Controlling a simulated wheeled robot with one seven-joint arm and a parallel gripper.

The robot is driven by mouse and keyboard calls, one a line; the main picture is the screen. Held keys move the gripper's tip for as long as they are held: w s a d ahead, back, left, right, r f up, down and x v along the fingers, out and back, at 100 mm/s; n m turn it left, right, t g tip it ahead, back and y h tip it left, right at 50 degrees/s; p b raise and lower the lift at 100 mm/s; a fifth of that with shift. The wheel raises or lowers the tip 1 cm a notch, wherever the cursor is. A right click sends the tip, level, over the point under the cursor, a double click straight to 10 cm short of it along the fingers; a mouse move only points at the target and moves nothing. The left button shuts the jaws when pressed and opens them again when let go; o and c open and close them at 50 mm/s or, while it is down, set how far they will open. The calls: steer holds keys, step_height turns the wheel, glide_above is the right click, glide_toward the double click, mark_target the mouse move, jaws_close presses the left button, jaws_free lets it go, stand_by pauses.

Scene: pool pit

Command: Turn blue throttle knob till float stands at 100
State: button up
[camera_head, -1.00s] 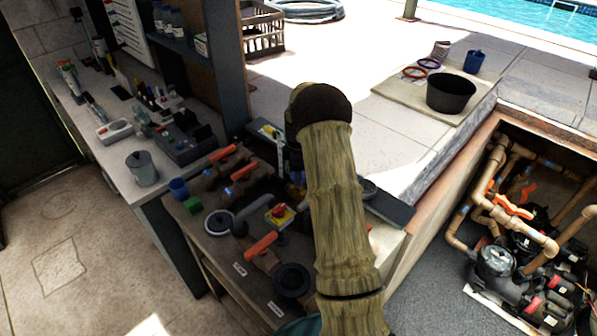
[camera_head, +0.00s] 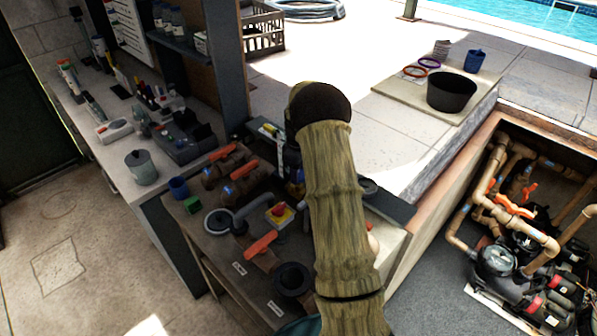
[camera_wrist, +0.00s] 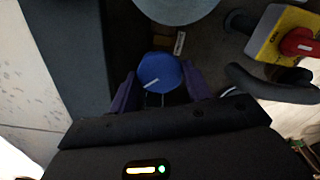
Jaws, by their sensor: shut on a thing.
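In the wrist view the blue throttle knob (camera_wrist: 160,72) is a faceted cap with a white pointer line running to its lower left. My gripper (camera_wrist: 160,86) has its two purple fingers closed on either side of the knob. In the head view my arm covers the gripper and the knob. I cannot make out the float or its scale reading in either current view.
A yellow box with a red switch (camera_head: 280,213) stands on the bench; it also shows in the wrist view (camera_wrist: 300,42). Orange-handled valves (camera_head: 244,169) and a dark round fitting (camera_head: 292,280) are left of my arm. A black bucket (camera_head: 452,93) stands on the deck.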

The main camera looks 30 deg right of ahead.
steer(key=m, duration=0.6)
steer(key=shift+m+b, duration=0.3)
steer(key=m, duration=0.5)
steer(key=shift+w+r, duration=0.1)
steer(key=o, duration=1)
steer(key=shift+c, duration=0.2)
step_height(320, 180, up, 17)
steer(key=b, duration=0.3)
steer(key=shift+r, duration=0.15)
